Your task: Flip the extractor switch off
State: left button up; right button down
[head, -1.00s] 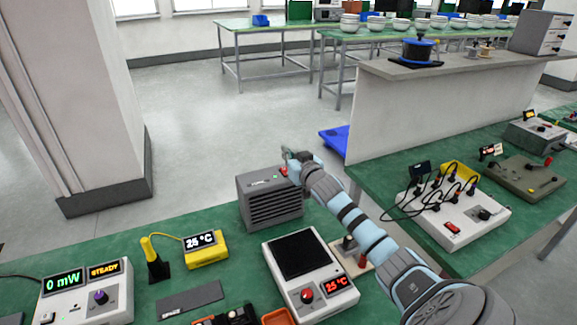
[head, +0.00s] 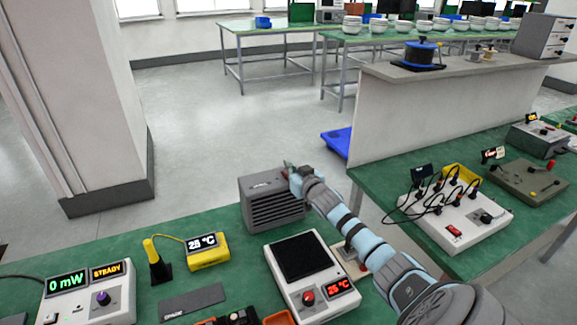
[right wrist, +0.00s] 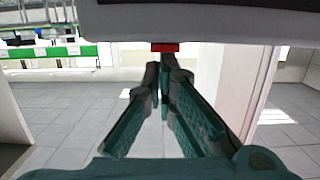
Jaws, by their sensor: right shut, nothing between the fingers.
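The extractor is a grey box with a slatted front (head: 275,212) on the green bench. It also shows as a grey body across the top of the right wrist view (right wrist: 200,20). Its small red switch (right wrist: 165,47) shows at the box edge in that view; in the head view my gripper largely hides it. My right gripper (head: 289,168) is at the box's top, by the far right corner. Its fingers (right wrist: 163,75) are shut and empty, with the tips right at the red switch. I cannot tell whether they touch it. My left gripper is not in view.
A white hot plate unit (head: 322,290) stands in front of the extractor, under my right forearm. A yellow temperature meter (head: 209,260) and a white power meter (head: 115,312) stand to the left. A white power strip box (head: 440,215) with cables is on the right bench.

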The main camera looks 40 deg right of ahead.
notch_tip(320, 180, up, 5)
jog(key=p, duration=0.5)
jog(key=shift+s, duration=0.1)
jog(key=r+v, duration=0.1)
jog(key=v, duration=0.7)
jog(key=shift+s+a+r, duration=0.2)
jog(key=shift+s+a, duration=0.05)
